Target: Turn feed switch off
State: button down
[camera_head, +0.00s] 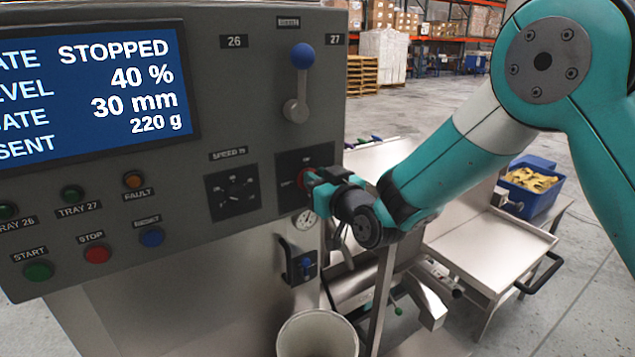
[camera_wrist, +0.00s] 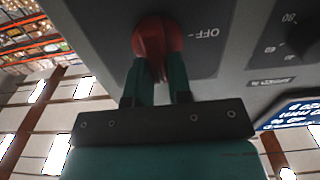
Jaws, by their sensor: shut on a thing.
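The feed switch is a red rotary knob (camera_wrist: 155,45) on a dark plate (camera_wrist: 205,50) marked OFF. In the wrist view my gripper (camera_wrist: 160,72) has its two teal fingers shut on the knob. In the head view my gripper (camera_head: 314,180) reaches the red knob (camera_head: 302,178) on the right side of the grey panel, and it hides much of the knob. I cannot tell which mark the knob points to. The blue display (camera_head: 95,90) on the panel reads STOPPED, 40 %, 30 mm and 220 g.
A speed dial (camera_head: 233,192) is left of the knob. A blue-balled lever (camera_head: 301,75) stands above it, and a small blue-knobbed switch (camera_head: 305,264) is below. A white bucket (camera_head: 317,335) and a steel table (camera_head: 490,250) with a blue crate (camera_head: 528,190) stand lower down.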

jog(key=n+b, duration=0.5)
jog(key=b, duration=0.3)
jog(key=f+n+b, duration=0.1)
jog(key=n+b, duration=0.5)
jog(key=b, duration=0.3)
jog(key=s+a+n+b, duration=0.1)
jog(key=n+b, duration=0.5)
jog(key=b, duration=0.3)
jog(key=shift+f, duration=0.3)
jog(key=shift+w+n, duration=0.1)
jog(key=shift+n, duration=0.3)
jog(key=c, duration=1.1)
grip_release()
jog(key=shift+a, duration=0.1)
jog(key=shift+o, duration=0.3)
jog(key=shift+b, duration=0.3)
jog(key=b+v, duration=0.3)
jog(key=v, duration=1.4)
jog(key=shift+b, duration=0.4)
